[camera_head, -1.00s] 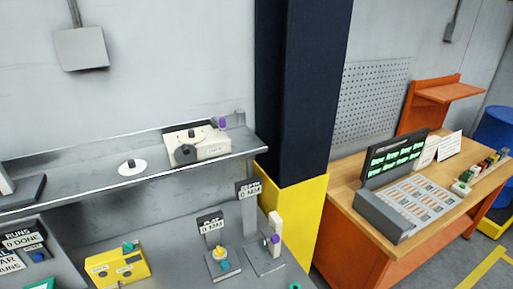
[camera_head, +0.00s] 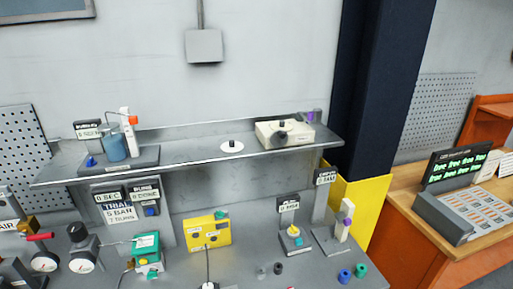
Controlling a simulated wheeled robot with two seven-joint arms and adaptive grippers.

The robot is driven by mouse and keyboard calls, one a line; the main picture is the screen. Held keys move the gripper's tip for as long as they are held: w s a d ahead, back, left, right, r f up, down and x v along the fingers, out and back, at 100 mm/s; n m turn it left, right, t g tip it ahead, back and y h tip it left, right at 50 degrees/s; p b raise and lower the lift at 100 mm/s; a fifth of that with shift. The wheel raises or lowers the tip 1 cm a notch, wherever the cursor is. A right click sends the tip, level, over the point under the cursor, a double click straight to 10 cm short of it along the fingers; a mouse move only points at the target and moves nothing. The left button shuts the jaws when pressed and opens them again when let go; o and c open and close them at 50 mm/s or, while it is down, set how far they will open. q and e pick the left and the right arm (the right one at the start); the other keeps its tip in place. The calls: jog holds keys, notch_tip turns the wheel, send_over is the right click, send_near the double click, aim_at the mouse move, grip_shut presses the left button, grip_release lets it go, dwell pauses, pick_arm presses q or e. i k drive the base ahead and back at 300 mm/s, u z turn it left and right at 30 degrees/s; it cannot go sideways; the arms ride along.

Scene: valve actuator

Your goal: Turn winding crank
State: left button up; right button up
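A cream box (camera_head: 290,136) with a dark round part (camera_head: 282,123) on it sits at the right end of the grey wall shelf. A small purple part (camera_head: 310,116) shows at its back right corner and may be a crank handle; I cannot tell for sure. A white upright piece (camera_head: 346,220) with a purple knob stands on a base at the right of the bench below. Neither of my grippers is in view.
The shelf (camera_head: 200,158) also holds a white disc (camera_head: 232,146) and a blue bottle (camera_head: 114,143). The bench below carries a yellow box (camera_head: 207,233), a green device (camera_head: 147,243), gauges and small coloured caps. A dark column (camera_head: 380,80) and an orange desk (camera_head: 425,255) stand at right.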

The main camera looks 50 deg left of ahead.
aim_at(278, 138)
jog(key=k, duration=0.4)
jog(key=u, duration=1.9)
jog(key=i, duration=0.15)
jog(key=u, duration=0.05)
